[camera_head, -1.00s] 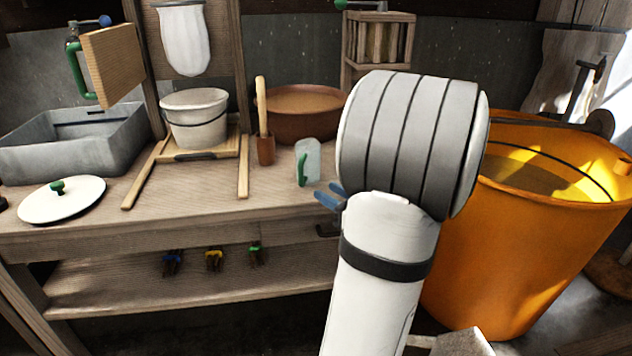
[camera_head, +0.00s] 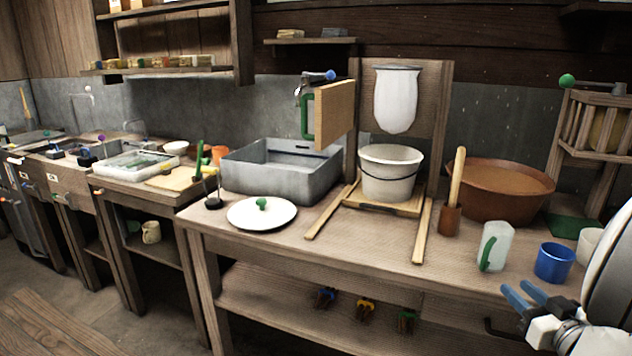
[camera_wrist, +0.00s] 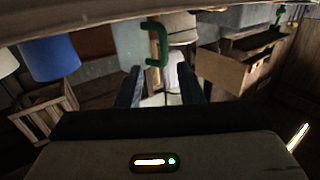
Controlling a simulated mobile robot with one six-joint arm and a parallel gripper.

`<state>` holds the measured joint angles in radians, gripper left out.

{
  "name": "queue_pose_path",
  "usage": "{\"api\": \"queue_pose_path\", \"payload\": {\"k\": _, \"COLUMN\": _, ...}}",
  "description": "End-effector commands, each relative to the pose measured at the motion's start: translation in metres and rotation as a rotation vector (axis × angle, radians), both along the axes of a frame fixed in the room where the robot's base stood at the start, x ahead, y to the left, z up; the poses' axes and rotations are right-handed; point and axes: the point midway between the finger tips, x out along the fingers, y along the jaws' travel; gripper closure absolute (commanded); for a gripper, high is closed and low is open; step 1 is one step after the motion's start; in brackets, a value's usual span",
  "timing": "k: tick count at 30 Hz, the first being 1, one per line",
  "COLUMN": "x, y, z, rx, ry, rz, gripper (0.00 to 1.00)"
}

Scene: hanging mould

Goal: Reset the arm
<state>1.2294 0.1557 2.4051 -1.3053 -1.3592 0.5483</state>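My gripper (camera_head: 517,287) is at the lower right in the head view, in front of the bench's front edge. Its two blue fingers are apart, with nothing visible between them. In the wrist view my gripper (camera_wrist: 160,82) also shows its fingers spread and empty. Part of my white arm shows at the right edge. A pale cup with a green handle (camera_head: 497,248) and a blue cup (camera_head: 554,263) stand on the bench beyond the fingers. The cup with the green handle (camera_wrist: 133,45) and the blue cup (camera_wrist: 50,58) also show in the wrist view.
A hanging white bag (camera_head: 396,98) is above a white bucket (camera_head: 388,180) between wooden rails. A brown basin (camera_head: 480,205), a grey sink (camera_head: 255,175) and a white lid (camera_head: 245,217) are on the bench. A wooden press (camera_head: 590,140) stands at right.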

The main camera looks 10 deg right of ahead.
Motion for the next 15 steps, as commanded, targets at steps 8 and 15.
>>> {"api": "queue_pose_path", "payload": {"k": 8, "x": 0.061, "y": 0.021, "z": 0.067, "rx": -0.148, "ry": 0.226, "rz": -0.205, "gripper": 0.66}}
{"api": "queue_pose_path", "payload": {"k": 15, "x": 0.073, "y": 0.070, "z": 0.109, "rx": -0.167, "ry": 0.480, "rz": -0.345, "gripper": 0.66}}
